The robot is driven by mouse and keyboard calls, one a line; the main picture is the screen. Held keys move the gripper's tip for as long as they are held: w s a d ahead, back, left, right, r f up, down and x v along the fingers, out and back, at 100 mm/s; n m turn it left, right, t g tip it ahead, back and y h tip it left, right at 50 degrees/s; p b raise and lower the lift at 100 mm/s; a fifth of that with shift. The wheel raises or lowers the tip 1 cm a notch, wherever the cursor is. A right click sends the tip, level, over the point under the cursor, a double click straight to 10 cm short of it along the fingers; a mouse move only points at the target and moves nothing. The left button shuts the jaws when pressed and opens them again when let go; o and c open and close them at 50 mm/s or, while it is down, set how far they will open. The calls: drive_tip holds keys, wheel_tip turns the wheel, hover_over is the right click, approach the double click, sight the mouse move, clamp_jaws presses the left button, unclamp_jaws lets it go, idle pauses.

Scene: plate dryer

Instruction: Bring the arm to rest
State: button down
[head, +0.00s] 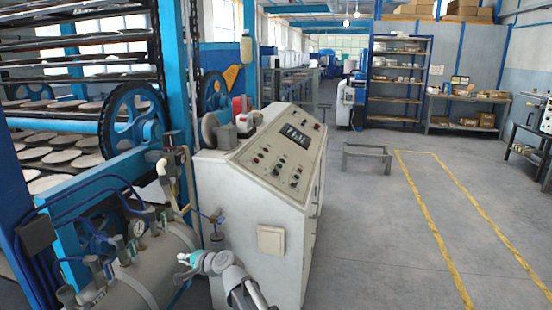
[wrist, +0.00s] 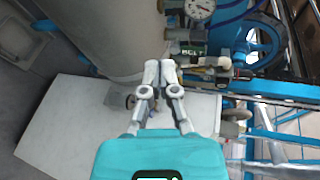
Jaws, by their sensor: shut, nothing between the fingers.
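My gripper (head: 182,259) is at the bottom of the head view, with a teal body and pale fingers. It is between the grey tank (head: 165,262) and the white side of the control console (head: 240,232). In the wrist view my gripper (wrist: 160,66) points up the picture, its fingertips together and nothing between them. The fingertips overlap the tank's cylinder (wrist: 115,35) and nearby valve fittings (wrist: 195,50) in that view; I cannot tell how large the gap is. My pale arm runs down out of the head view.
The plate dryer's racks (head: 70,105) and blue wheel (head: 133,122) stand at the left. The console's slanted panel carries buttons and a display. A low grey metal frame (head: 367,152) stands beyond it. Open floor (head: 375,235) with yellow lines lies to the right.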

drive_tip(key=s+d+f+n+g+h+p, duration=0.1)
drive_tip(key=s+d+h, duration=0.3)
drive_tip(key=d, duration=1.1)
drive_tip(key=s+d+f+n+g+h+p, duration=0.2)
drive_tip(key=s+d, duration=0.4)
drive_tip(key=d, duration=0.9)
drive_tip(key=s+d+f+n+g+h+p, duration=0.1)
drive_tip(key=s+d+n+g+h+p, duration=0.2)
drive_tip(key=d, duration=1.2)
drive_tip(key=s+g+h+p, duration=0.1)
drive_tip(key=s+h+p, duration=0.1)
drive_tip(key=h, duration=0.1)
drive_tip(key=shift+d+f+h, duration=0.15)
drive_tip(key=shift+d+h, duration=0.2)
drive_tip(key=shift+h, duration=0.05)
drive_tip(key=shift+w, duration=0.1)
